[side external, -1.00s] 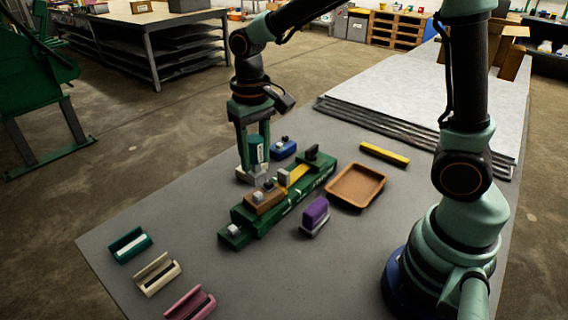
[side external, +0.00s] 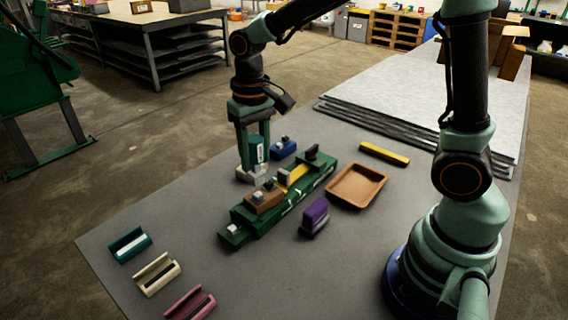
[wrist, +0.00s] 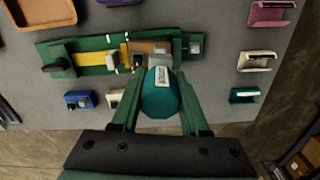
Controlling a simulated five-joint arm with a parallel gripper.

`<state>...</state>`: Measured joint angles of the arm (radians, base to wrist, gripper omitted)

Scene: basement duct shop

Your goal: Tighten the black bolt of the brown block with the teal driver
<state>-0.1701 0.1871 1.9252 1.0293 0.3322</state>
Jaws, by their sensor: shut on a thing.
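My gripper (side external: 254,150) is shut on the teal driver (side external: 257,158), which it holds upright with a white label showing. The wrist view shows the driver (wrist: 158,100) between the fingers. The brown block (side external: 264,203) is clamped in the green vise (side external: 283,205) near its front end. Small dark and grey fittings sit on top of the block; the black bolt (side external: 269,186) appears to be the rear one. The driver is at the far side of the block. Its tip is too small to tell whether it touches a bolt.
A blue block (side external: 284,149) and a cream block (side external: 242,175) stand behind the vise. A purple block (side external: 315,213), brown tray (side external: 356,187) and yellow bar (side external: 385,153) lie right. Teal (side external: 130,246), cream (side external: 157,275) and pink (side external: 190,303) holders lie front left.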

